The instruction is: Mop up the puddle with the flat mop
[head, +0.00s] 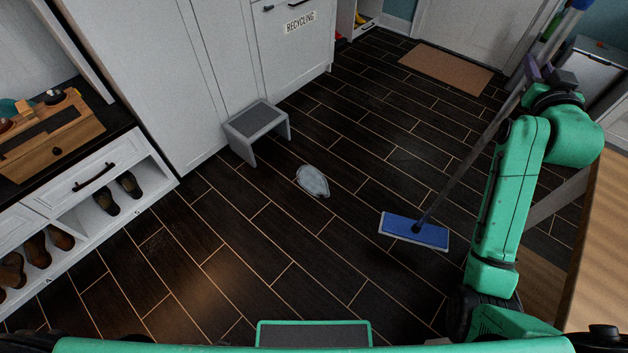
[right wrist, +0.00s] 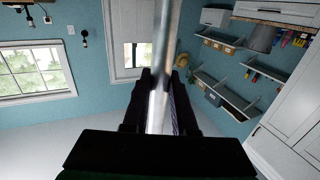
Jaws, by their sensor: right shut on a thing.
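The puddle (head: 312,181) is a small pale grey patch on the dark floor, in the middle of the head view. The flat mop has a blue rectangular head (head: 414,231) with a pale edge, resting on the floor to the right of and nearer than the puddle, apart from it. Its dark handle (head: 468,158) slants up to the right to my right gripper (head: 548,78). My right gripper is shut on the handle. In the right wrist view the shiny handle (right wrist: 164,75) runs up between the dark fingers (right wrist: 158,100). My left gripper is not in view.
A grey step stool (head: 257,128) stands by the white cabinets, just beyond the puddle. A shoe bench (head: 95,190) is at the left and a wooden surface (head: 605,240) at the right. A brown doormat (head: 446,69) lies far back. The floor between mop and puddle is clear.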

